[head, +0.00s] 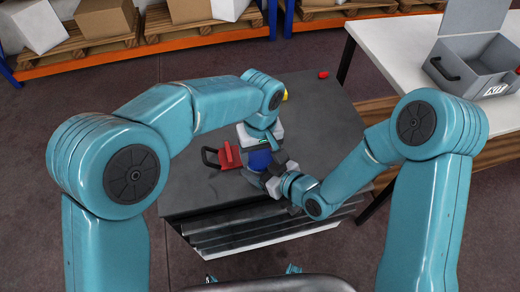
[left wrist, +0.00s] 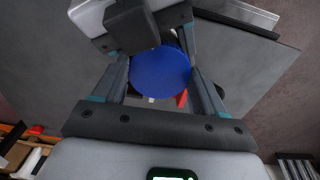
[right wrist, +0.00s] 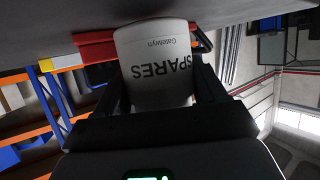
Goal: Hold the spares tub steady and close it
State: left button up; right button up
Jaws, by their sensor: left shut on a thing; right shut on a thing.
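The spares tub (right wrist: 155,65) is a white cylinder marked SPARES, upside down in the right wrist view and standing on the dark table (head: 205,190). Its round blue lid (head: 258,160) faces up in the head view and fills the gap between the fingers in the left wrist view (left wrist: 160,72). My left gripper (head: 259,141) comes from above and is shut on the lid. My right gripper (head: 275,176) comes from the front right, low down, and is shut on the tub's body. The lid's seating on the rim is hidden.
A red block with a dark handle (head: 229,156) stands close to the left of the tub. A yellow item (head: 285,96) and a small red piece (head: 323,74) lie farther back. An open grey case (head: 478,72) stands on the white table at right. The dark table's left side is clear.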

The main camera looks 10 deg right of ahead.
pick_arm(q)
jog(key=shift+f, duration=0.95)
dwell(0.7)
jog(key=shift+r, duration=0.1)
jog(key=shift+s+d+r, duration=0.15)
jog(key=shift+r, duration=0.15)
dwell(0.4)
jog(key=shift+r, duration=0.4)
dwell(0.3)
jog(key=shift+w+a+f, duration=0.1)
jog(key=shift+a+f, duration=0.05)
jog(key=shift+f, duration=0.25)
jog(key=shift+w+a+f, duration=0.1)
jog(key=shift+a+f, duration=0.05)
jog(key=shift+f, duration=0.25)
dwell(0.5)
jog(key=shift+r, duration=0.1)
jog(key=shift+a+r, duration=0.1)
jog(key=shift+r, duration=0.05)
jog(key=shift+s+d+r, duration=0.2)
jog(key=shift+s+r, duration=0.05)
jog(key=shift+r, duration=0.2)
dwell(0.8)
